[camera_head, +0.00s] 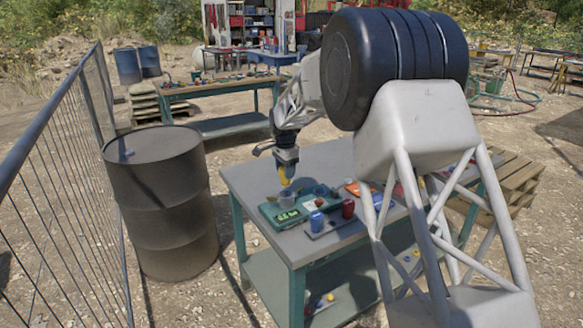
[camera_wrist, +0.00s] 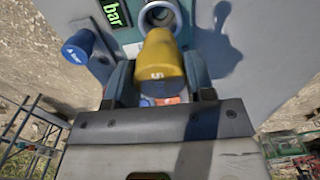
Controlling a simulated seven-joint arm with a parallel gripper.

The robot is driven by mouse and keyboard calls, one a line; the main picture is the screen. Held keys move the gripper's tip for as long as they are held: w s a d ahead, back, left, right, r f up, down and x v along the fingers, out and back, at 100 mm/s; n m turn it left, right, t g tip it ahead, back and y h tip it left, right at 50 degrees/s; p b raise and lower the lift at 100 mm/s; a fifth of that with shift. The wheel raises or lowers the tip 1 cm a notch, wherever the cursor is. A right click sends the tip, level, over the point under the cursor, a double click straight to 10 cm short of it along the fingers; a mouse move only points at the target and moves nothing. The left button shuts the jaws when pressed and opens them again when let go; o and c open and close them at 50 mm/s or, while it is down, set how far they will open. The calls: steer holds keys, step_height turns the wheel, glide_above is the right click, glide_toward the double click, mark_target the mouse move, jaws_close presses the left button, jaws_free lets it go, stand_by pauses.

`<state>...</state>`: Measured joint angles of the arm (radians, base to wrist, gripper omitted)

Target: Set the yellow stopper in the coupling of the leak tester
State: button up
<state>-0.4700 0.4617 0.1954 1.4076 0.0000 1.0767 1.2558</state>
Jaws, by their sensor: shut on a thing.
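The yellow stopper (camera_wrist: 160,62) is between the fingers of my gripper (camera_wrist: 160,88) in the wrist view, and the gripper is shut on it. In the head view the stopper (camera_head: 285,181) points down below my gripper (camera_head: 286,172). The leak tester (camera_head: 270,213) is a green unit on the near left of the table top. Its grey coupling (camera_head: 287,199) is just under the stopper. In the wrist view the round coupling mouth (camera_wrist: 160,15) shows open beyond the stopper's end, partly covered by it. I cannot tell how large the gap between them is.
A green "bar" display (camera_wrist: 115,12) and a blue knob (camera_wrist: 80,48) are beside the coupling. A blue can (camera_head: 317,221) and a red can (camera_head: 348,208) stand right of the tester. A dark barrel (camera_head: 160,200) and a fence (camera_head: 60,190) are left of the table (camera_head: 250,180).

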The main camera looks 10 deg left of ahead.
mark_target(286, 182)
steer(key=shift+f, duration=0.1)
stand_by(0.3)
steer(key=shift+f, duration=2.55)
steer(key=shift+f, duration=1.05)
stand_by(0.5)
steer(key=o, duration=1.4)
steer(key=shift+r, duration=3.7)
